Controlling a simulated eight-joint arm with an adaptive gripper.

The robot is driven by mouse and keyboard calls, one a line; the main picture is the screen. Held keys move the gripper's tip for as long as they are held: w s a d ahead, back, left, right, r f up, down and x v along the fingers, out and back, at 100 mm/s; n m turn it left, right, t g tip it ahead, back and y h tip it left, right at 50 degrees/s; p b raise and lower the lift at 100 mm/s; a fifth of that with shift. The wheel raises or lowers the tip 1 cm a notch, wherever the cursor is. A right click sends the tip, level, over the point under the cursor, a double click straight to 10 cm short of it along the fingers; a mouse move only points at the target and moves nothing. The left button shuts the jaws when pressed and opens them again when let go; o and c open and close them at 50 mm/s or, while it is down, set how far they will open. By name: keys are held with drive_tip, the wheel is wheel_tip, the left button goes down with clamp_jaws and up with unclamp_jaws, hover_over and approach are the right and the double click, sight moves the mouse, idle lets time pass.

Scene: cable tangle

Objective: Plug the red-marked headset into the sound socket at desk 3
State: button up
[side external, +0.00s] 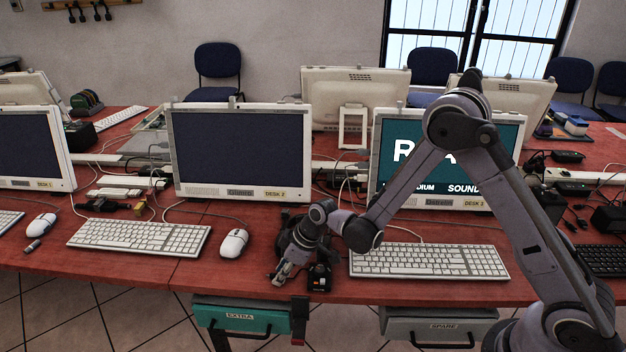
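My gripper (281,277) points down at the front edge of the red desk, between a white mouse and the right keyboard. Its fingers are small and dark here, and I cannot tell whether they hold anything. The right monitor (388,168) has a teal screen with large white letters and "SOUND" in part, behind my arm. The yellow label (470,203) under it is too small to read surely. I cannot make out a red-marked headset or its plug.
A monitor labelled DESK 2 (240,150), a white keyboard (140,236) and mouse (233,243) are left of my gripper. Another keyboard (430,261) is to the right. Drawers marked EXTRA (240,317) and SPARE (440,326) hang below. Dark cables and adapters clutter the right.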

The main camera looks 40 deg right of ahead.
clamp_jaws()
drive_tip(key=shift+r, duration=0.15)
wheel_tip(320, 180, up, 7)
idle(0.6)
